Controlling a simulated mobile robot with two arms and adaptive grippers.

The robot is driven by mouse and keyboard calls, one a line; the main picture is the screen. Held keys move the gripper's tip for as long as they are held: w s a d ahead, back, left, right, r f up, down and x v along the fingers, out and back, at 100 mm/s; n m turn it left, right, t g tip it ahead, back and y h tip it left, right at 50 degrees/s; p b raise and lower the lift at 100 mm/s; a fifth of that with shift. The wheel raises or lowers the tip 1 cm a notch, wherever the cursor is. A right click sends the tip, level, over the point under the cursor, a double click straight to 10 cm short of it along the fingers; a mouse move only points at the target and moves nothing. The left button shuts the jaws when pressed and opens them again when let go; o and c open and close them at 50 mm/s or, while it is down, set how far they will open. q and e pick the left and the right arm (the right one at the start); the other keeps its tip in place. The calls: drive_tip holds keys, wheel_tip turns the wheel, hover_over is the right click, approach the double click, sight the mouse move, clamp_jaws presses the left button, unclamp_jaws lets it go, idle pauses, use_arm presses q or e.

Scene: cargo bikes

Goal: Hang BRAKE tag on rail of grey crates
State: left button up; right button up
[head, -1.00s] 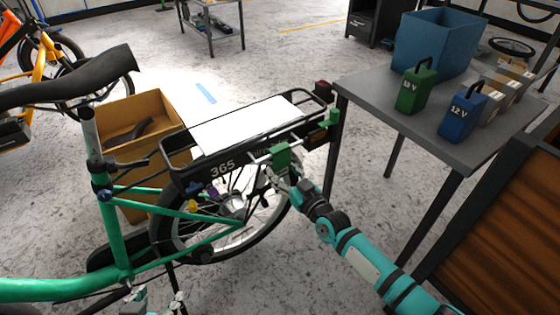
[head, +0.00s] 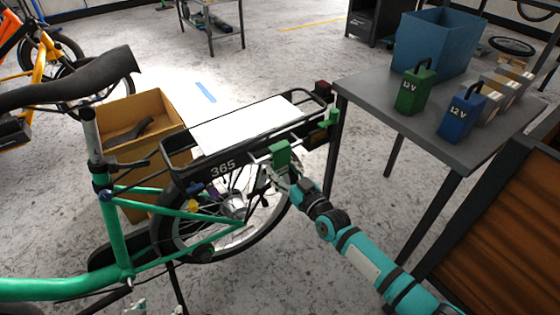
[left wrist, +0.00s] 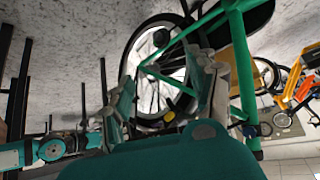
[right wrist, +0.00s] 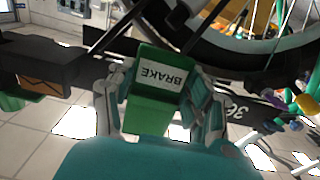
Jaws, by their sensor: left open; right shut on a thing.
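The green BRAKE tag (right wrist: 160,80) is between the fingers of my right gripper (right wrist: 160,105), which is shut on it. In the right wrist view its white label reads upside down. In the head view the tag (head: 279,153) is beside the near side of the green bike's black rear rack (head: 185,172), above the rear wheel. I cannot tell whether it touches the rack. My left gripper (left wrist: 163,95) is open and empty, low beside the bike; only a bit shows at the head view's bottom edge. I cannot make out any grey crates or their rail.
A grey table (head: 395,125) at right holds a green battery (head: 414,92), a blue battery (head: 461,118), a blue bin (head: 436,48) and small boxes. An open cardboard box (head: 165,152) stands behind the bike. A brown slatted panel (head: 515,235) is at lower right.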

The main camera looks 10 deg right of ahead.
drive_tip(key=shift+r+p, duration=0.5)
drive_tip(key=shift+r, duration=0.05)
use_arm(q)
drive_tip(key=s+a+f+g+y, duration=0.1)
drive_tip(key=s+a+f+g, duration=0.1)
drive_tip(key=s+g, duration=0.2)
drive_tip(key=shift+s+a+f, duration=0.15)
drive_tip(key=shift+s+f, duration=0.05)
drive_tip(key=shift+s, duration=1.4)
use_arm(e)
drive_tip(key=shift+r, duration=0.25)
use_arm(q)
drive_tip(key=shift+p, duration=0.3)
use_arm(e)
drive_tip(key=shift+p+v, duration=0.8)
drive_tip(key=shift+v, duration=0.7)
drive_tip(key=shift+s+d, duration=0.1)
drive_tip(key=shift+s, duration=0.2)
use_arm(q)
drive_tip(key=shift+g, duration=0.4)
drive_tip(key=shift+p+x, duration=1.2)
drive_tip(key=shift+x, duration=1.45)
use_arm(e)
approach(282, 165)
drive_tip(key=shift+w+a+f, duration=0.1)
drive_tip(key=shift+w+f, duration=0.15)
drive_tip(key=shift+w, duration=0.3)
drive_tip(key=shift+w+a+f, duration=0.1)
drive_tip(key=shift+w+f, duration=0.1)
drive_tip(key=shift+w, duration=0.35)
